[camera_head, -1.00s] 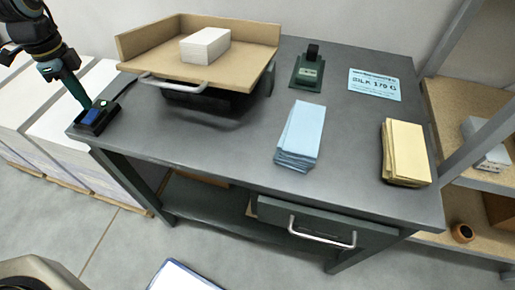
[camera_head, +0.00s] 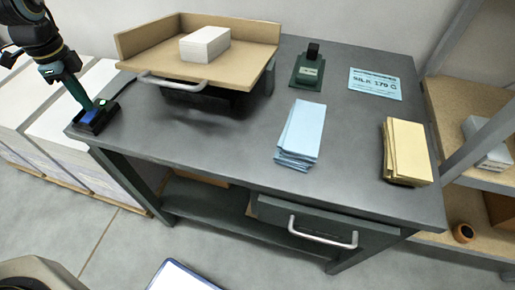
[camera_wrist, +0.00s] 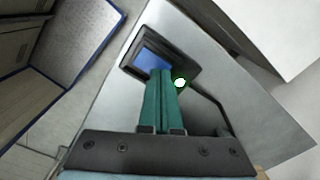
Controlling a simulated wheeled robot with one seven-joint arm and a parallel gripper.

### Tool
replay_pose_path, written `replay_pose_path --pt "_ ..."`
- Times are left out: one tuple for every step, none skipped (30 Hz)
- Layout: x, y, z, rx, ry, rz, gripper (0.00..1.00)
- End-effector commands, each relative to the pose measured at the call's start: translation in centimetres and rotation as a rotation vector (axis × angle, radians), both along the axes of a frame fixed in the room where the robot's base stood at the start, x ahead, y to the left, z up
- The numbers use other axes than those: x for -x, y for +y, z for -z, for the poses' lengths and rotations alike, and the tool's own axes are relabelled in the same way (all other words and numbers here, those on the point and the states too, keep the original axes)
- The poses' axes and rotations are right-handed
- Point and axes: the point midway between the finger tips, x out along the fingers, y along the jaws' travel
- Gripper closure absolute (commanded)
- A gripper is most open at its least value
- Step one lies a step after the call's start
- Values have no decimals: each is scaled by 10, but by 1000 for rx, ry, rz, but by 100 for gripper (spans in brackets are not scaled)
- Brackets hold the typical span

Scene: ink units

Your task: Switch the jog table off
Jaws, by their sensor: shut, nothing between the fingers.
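The jog table (camera_head: 212,68) is a tan tray with raised back and side walls and a silver front handle, on the bench's back left. A black switch box (camera_head: 82,127) with a blue face sits at the bench's left corner, with a cable running toward the jog table.
A white paper stack (camera_head: 205,45) lies on the jog table. A dark green stapler-like device (camera_head: 308,70), a blue card (camera_head: 375,84), blue sheets (camera_head: 299,132) and yellow sheets (camera_head: 406,150) lie on the grey bench (camera_head: 240,150). Shelves (camera_head: 475,120) stand at right.

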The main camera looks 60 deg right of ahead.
Motion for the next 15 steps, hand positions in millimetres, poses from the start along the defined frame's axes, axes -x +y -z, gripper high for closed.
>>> replay_pose_path --pt "0 0 1 0 0 0 100" --pt "0 0 2 0 0 0 100" --pt "0 0 2 0 0 0 100" --pt "0 0 3 0 0 0 100" --pt "0 0 3 0 0 0 100" --pt "0 0 4 0 0 0 100" --pt "0 0 4 0 0 0 100" --pt "0 0 5 0 0 0 100" --pt "0 0 5 0 0 0 100" --pt "0 0 6 0 0 0 100" --pt "0 0 6 0 0 0 100" --pt "0 0 7 0 0 0 100" --pt "0 0 7 0 0 0 100" --pt "0 0 7 0 0 0 100" --pt "0 0 8 0 0 0 100"
